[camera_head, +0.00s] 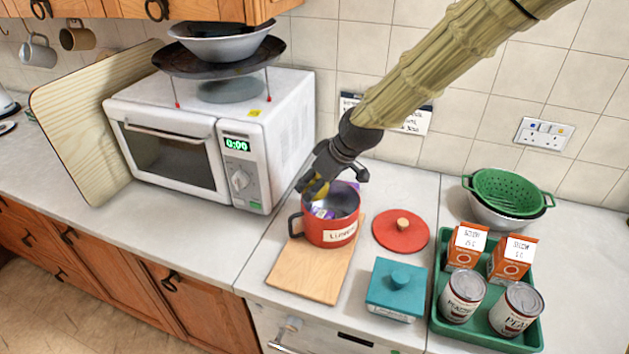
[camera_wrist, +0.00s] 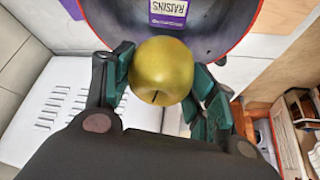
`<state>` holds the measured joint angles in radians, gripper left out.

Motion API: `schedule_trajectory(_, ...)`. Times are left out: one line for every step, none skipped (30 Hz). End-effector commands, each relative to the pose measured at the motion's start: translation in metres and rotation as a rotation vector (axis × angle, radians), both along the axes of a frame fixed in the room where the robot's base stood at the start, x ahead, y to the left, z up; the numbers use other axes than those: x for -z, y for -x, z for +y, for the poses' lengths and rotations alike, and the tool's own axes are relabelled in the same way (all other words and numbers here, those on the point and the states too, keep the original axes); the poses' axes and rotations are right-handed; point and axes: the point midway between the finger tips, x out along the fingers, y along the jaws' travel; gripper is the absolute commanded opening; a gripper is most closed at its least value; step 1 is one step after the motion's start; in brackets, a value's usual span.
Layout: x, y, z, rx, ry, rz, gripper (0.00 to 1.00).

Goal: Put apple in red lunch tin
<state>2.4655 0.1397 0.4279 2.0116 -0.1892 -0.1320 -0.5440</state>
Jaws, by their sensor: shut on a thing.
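A yellow-green apple (camera_wrist: 158,70) is held between the two fingers of my gripper (camera_wrist: 165,85) in the wrist view. In the head view my gripper (camera_head: 322,183) is over the left rim of the red lunch tin (camera_head: 330,234), and only a little of the apple (camera_head: 318,190) shows beneath the fingers. The tin is open, with a label on its front and a dark handle at its left. A purple raisins box (camera_head: 322,210) is inside the tin; its label (camera_wrist: 169,10) shows in the wrist view. Whether the apple touches the rim is unclear.
The tin stands on a wooden board (camera_head: 310,273). A red lid (camera_head: 400,231) and a teal lidded box (camera_head: 395,290) are at its right. A green tray (camera_head: 440,315) holds cans and cartons farther right. A white microwave (camera_head: 290,110) stands at the left.

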Motion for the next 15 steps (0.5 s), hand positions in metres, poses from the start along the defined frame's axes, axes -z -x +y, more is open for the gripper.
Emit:
schedule_trajectory(-0.0005, -0.0002, 0.0001, 0.000, 0.000, 0.000, 0.31)
schedule_trajectory(-0.0004, -0.0001, 0.0000, 0.000, 0.000, 0.000, 0.60)
schedule_trajectory(-0.0004, 0.0000, 0.0000, 0.000, 0.000, 0.000, 0.68)
schedule_trajectory(-0.0004, 0.0000, 0.0000, 0.000, 0.000, 0.000, 0.73)
schedule_trajectory(-0.0004, 0.0000, 0.0000, 0.000, 0.000, 0.000, 0.78)
schedule_trajectory(-0.0004, -0.0001, 0.0000, 0.000, 0.000, 0.000, 0.78)
schedule_trajectory(-0.0004, -0.0001, 0.0000, 0.000, 0.000, 0.000, 0.78)
schedule_trajectory(-0.0004, -0.0001, 0.0000, 0.000, 0.000, 0.000, 0.78)
schedule_trajectory(-0.0004, -0.0001, 0.0000, 0.000, 0.000, 0.000, 0.78)
schedule_trajectory(-0.0004, -0.0001, 0.0000, 0.000, 0.000, 0.000, 0.78)
schedule_trajectory(-0.0004, -0.0001, 0.0000, 0.000, 0.000, 0.000, 0.78)
schedule_trajectory(-0.0004, -0.0001, 0.0000, 0.000, 0.000, 0.000, 0.78)
schedule_trajectory(-0.0004, -0.0001, 0.0000, 0.000, 0.000, 0.000, 0.78)
schedule_trajectory(-0.0006, -0.0001, 0.0000, 0.000, -0.001, -0.001, 0.78)
schedule_trajectory(-0.0013, -0.0002, 0.0001, 0.000, -0.001, -0.001, 0.78)
